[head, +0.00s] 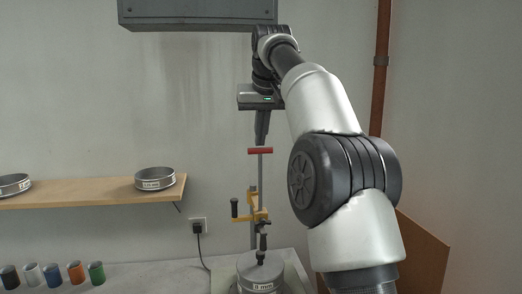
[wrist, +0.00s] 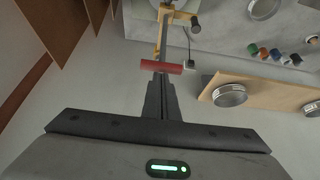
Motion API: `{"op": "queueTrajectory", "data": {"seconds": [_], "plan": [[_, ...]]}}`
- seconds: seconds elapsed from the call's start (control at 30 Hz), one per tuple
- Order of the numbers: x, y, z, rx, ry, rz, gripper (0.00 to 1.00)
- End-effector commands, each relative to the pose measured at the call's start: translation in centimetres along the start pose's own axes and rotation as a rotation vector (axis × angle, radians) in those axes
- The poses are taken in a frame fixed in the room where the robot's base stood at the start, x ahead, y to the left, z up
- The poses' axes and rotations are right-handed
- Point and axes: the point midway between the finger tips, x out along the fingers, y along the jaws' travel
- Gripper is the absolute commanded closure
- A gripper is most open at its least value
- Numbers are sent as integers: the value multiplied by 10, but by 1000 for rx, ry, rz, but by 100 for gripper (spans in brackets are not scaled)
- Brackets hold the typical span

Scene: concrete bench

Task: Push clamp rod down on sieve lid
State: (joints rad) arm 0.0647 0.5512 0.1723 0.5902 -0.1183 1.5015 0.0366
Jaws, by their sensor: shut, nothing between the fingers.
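The clamp rod is an upright grey rod topped by a red crossbar handle (head: 260,150); the handle also shows in the wrist view (wrist: 162,66). The rod runs through a yellow bracket (head: 262,215) with black knobs. Below it stands a sieve stack whose grey lid (head: 260,266) carries a black-tipped fitting near its middle. My gripper (head: 261,144) is shut and empty, pointing down, with its fingertips just above the red handle. I cannot tell whether the fingertips touch the handle.
A wooden shelf (head: 92,192) on the left holds two sieves, one of them at its right end (head: 155,179). Several coloured cups (head: 53,275) stand on the bench at lower left. A grey box (head: 197,14) hangs above. A brown pipe (head: 381,90) runs down the wall at right.

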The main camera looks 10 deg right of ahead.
Motion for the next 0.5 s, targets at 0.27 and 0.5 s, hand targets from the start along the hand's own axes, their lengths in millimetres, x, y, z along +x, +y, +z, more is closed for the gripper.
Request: {"op": "queueTrajectory", "data": {"seconds": [0.27,0.5], "plan": [[12,0,7,0,-6,1,100],[19,0,11,1,-7,1,100]]}}
